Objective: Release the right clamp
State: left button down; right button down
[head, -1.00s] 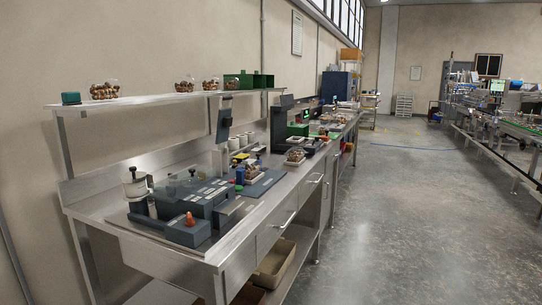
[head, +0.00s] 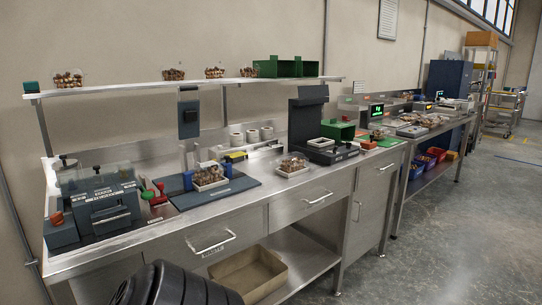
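A dark blue fixture board (head: 243,184) lies on the steel bench in the head view. A clamshell tray of brown items (head: 209,178) sits on it. A blue block stands on each side of the tray, one at its left (head: 187,181) and one at its right (head: 228,170). These look like the clamps; the picture is too small to tell whether either is closed. Neither of my grippers is in view.
A sealing machine (head: 100,205) with red and green knobs beside it stands at the left. Another filled tray (head: 293,165) sits right of the board. A black scale (head: 330,155) stands further right. A shelf (head: 200,86) runs above. My black rounded part shows at the bottom.

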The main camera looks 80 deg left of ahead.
aim_at(228, 174)
jog(key=u, duration=0.85)
jog(key=i, duration=1.45)
jog(key=u, duration=1.45)
